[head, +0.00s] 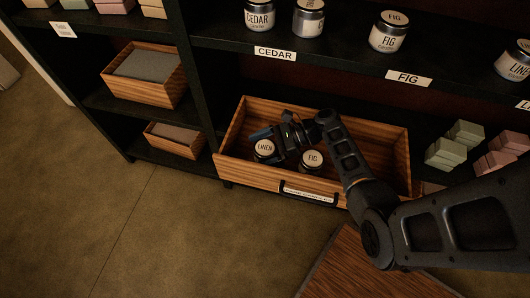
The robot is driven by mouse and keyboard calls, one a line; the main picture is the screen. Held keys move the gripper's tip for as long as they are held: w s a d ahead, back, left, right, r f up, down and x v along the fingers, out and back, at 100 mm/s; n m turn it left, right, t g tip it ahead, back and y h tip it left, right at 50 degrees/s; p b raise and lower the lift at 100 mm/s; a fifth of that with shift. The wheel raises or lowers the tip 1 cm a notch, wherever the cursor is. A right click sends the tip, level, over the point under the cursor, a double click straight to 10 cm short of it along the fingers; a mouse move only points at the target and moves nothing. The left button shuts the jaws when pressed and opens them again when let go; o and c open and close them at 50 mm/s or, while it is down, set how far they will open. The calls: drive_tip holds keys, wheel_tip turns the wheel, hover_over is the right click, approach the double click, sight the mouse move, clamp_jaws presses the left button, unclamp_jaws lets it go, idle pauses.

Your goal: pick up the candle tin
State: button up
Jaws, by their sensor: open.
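A wooden drawer-like box (248,177) on the lower shelf holds two candle tins. The tin labelled LINEN (264,149) stands at its left, and the tin labelled FIG (312,158) stands to the right of it. Both have dark lids and pale labels. My gripper (266,138) is inside the box area, reaching in from the right, with its fingers at the LINEN tin. It is open. Whether the fingers touch the tin is hard to tell. The gripper hides part of the box interior behind it.
The upper shelf holds tins labelled CEDAR (259,14), FIG (389,32) and LINEN (514,61), above the box. Green soap blocks (455,146) and pink blocks (501,153) sit right of the box. Wooden bins (145,92) stand at left.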

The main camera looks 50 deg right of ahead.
drive_tip(key=shift+w+a+f, duration=0.1)
drive_tip(key=shift+w+a, duration=0.1)
drive_tip(key=shift+c, duration=0.3)
drive_tip(key=c, duration=1)
